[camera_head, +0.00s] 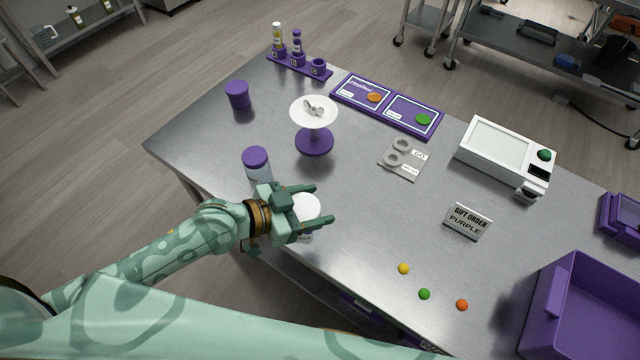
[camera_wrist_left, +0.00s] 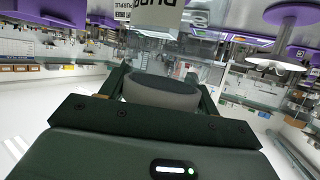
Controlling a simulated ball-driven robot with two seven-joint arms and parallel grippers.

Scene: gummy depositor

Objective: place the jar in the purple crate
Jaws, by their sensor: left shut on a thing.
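A white-lidded jar (camera_head: 306,207) is between the fingers of my left gripper (camera_head: 312,205), at the near edge of the steel table. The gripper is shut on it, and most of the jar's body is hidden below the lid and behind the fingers. In the left wrist view the jar (camera_wrist_left: 160,92) shows as a dark, shaded round shape between the fingers. I cannot tell whether it touches the table. The purple crate (camera_head: 556,304) stands at the table's right, cut off by the frame, well apart from the gripper. My right gripper is not in view.
A purple-lidded jar (camera_head: 256,158) stands just behind my left gripper. A white-topped stand (camera_head: 315,142) is farther back. The gift order sign (camera_head: 468,222) and three small candies (camera_head: 424,294) lie between gripper and crate. A white scale (camera_head: 500,155) stands behind.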

